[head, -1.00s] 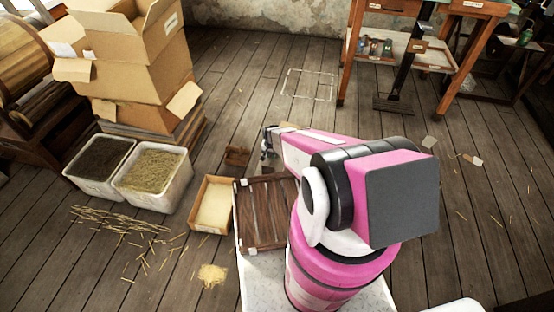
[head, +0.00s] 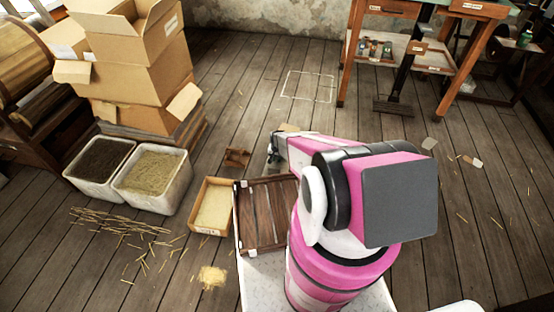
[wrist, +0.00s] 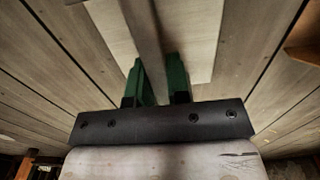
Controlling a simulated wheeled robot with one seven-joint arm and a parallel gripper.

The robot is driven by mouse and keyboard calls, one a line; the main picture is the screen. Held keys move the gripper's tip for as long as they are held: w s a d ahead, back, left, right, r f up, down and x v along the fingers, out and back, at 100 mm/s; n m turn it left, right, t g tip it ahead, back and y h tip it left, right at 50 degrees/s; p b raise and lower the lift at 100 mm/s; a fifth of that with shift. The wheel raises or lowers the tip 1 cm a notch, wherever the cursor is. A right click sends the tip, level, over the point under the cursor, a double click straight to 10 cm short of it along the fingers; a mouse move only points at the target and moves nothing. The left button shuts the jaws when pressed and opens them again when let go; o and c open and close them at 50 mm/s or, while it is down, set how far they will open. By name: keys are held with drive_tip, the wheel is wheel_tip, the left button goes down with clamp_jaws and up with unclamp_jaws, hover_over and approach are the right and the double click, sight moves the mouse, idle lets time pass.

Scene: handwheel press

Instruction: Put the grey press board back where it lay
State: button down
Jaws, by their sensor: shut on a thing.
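My gripper (wrist: 158,72) has green fingers shut on a grey-brown bar (wrist: 147,30). The bar runs along a flat pale board (wrist: 200,45), which I take to be the grey press board. Its near part is hidden by my gripper, and its far edge runs out of the wrist view. In the head view my gripper (head: 274,148) is past the slatted crate, over the floor. Only a small tan edge (head: 288,128) shows behind my arm there. I cannot tell how high the board is above the planks.
A white outlined rectangle (head: 309,87) marks bare floor further back. White tubs (head: 122,190) and stacked cartons (head: 135,72) are at left. A wooden bench (head: 345,70) stands back right.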

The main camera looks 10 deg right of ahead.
drive_tip(key=c, duration=1.1)
unclamp_jaws()
wheel_tip(320, 180, up, 12)
drive_tip(key=s+r+n, duration=0.1)
drive_tip(key=s+r, duration=0.6)
drive_tip(key=r, duration=0.5)
drive_tip(key=s+r+n, duration=0.2)
drive_tip(key=s+r, duration=0.6)
drive_tip(key=r, duration=0.4)
drive_tip(key=s+r+n, duration=0.1)
drive_tip(key=s+r, duration=0.6)
drive_tip(key=r, duration=0.5)
drive_tip(key=shift+s+n, duration=0.15)
drive_tip(key=shift+n, duration=0.15)
